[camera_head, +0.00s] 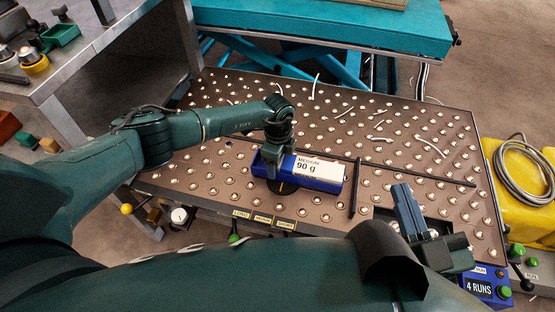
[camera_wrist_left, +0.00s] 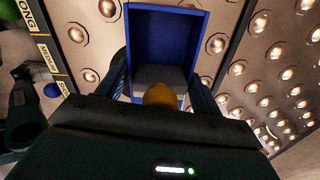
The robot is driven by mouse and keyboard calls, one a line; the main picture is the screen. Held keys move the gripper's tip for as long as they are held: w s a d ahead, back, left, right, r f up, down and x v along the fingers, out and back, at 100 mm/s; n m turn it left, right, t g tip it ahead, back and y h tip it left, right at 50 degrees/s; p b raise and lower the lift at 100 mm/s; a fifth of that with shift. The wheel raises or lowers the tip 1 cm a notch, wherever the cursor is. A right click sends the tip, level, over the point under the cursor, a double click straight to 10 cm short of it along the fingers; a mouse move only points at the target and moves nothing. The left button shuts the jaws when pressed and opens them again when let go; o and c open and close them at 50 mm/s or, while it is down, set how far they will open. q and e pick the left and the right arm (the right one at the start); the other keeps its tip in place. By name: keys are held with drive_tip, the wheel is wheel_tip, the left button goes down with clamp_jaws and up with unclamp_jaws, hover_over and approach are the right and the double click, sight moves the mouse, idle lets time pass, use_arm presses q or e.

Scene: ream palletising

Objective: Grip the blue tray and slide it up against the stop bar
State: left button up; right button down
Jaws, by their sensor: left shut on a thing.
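The blue tray (camera_head: 258,168) lies on the ball table in the head view, with a white block labelled "MEDIUM 90 g" (camera_head: 320,168) on it. My left gripper (camera_head: 275,172) is shut on the tray near its left end. In the left wrist view, the tray (camera_wrist_left: 165,30) sits between the gripper's fingers (camera_wrist_left: 163,90), with a yellow round part at the near end. A short black bar (camera_head: 355,188) stands just right of the tray, and a long black bar (camera_head: 415,173) runs behind and to the right. I cannot tell which is the stop bar. My right gripper (camera_head: 415,215) is at the lower right.
The ball table (camera_head: 215,120) carries several loose white strips (camera_head: 380,139) at the back. A teal lift table (camera_head: 320,22) stands behind it. A yellow case with a coiled cable (camera_head: 522,180) is at the right. A blue "4 RUNS" button box (camera_head: 480,288) is at the front right.

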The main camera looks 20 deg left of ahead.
sight(290, 162)
use_arm(q)
drive_tip(key=shift+d, duration=0.25)
drive_tip(key=shift+d, duration=0.4)
drive_tip(key=shift+d, duration=0.3)
drive_tip(key=shift+w+d, duration=0.1)
drive_tip(key=shift+d, duration=0.25)
drive_tip(key=shift+d, duration=0.35)
drive_tip(key=shift+d, duration=0.15)
drive_tip(key=o, duration=1.3)
drive_tip(key=shift+f, duration=0.1)
